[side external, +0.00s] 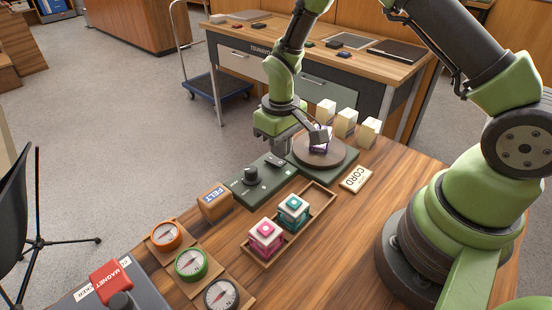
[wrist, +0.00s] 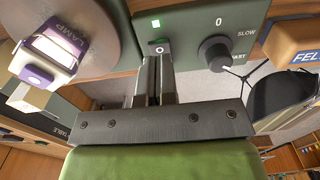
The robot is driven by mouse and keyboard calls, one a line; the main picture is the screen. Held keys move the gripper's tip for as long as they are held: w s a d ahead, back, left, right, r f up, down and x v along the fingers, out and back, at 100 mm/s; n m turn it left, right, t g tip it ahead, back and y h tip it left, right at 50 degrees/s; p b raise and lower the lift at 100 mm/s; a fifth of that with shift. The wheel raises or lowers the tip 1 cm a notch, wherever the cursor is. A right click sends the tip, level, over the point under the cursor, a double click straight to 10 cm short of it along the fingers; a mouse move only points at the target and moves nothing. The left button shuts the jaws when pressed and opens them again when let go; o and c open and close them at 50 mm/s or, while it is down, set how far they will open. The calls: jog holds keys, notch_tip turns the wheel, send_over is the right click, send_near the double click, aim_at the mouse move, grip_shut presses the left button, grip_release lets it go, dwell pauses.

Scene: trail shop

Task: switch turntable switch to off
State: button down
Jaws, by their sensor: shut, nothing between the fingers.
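The turntable switch (wrist: 158,47) is a small dark rocker with a white ring mark on the grey-green control panel (wrist: 186,22); in the side view it shows as a dark piece (side external: 275,159). A green indicator light (wrist: 156,23) on the panel is lit. My gripper (wrist: 154,60) is shut and empty, pointing at the panel with its tips right at the switch's near edge; I cannot tell whether they touch it. In the side view my gripper (side external: 281,150) is over the panel. The turntable's round brown plate (side external: 335,160) carries a purple and white lantern (side external: 320,141).
A dark knob (side external: 250,174) stands beside the switch. A FELT block (side external: 214,201), a wooden tray (side external: 314,211) with pink and teal lanterns, and a CORD tag (side external: 356,179) lie near. Several cream blocks (side external: 346,122) stand behind the turntable. Compasses (side external: 191,264) lie at the front.

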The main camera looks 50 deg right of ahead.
jog(key=shift+f, duration=1.2)
dwell(0.4)
jog(key=shift+r, duration=3.55)
jog(key=shift+r, duration=0.1)
notch_tip(320, 180, up, 7)
jog(key=t, duration=0.1)
send_over(280, 163)
jog(key=s, duration=0.1)
jog(key=s+r+m+t, duration=0.25)
jog(key=s+r, duration=0.25)
jog(key=r, duration=0.3)
jog(key=s+a+r+m+t+y, duration=0.1)
jog(key=s+r, duration=0.4)
jog(key=s, duration=0.7)
jog(key=a+t+y, duration=0.1)
jog(key=t, duration=0.1)
jog(key=shift+s+r+t, duration=0.2)
jog(key=shift+r+t, duration=0.1)
jog(key=shift+t, duration=0.05)
jog(key=shift+m, duration=0.25)
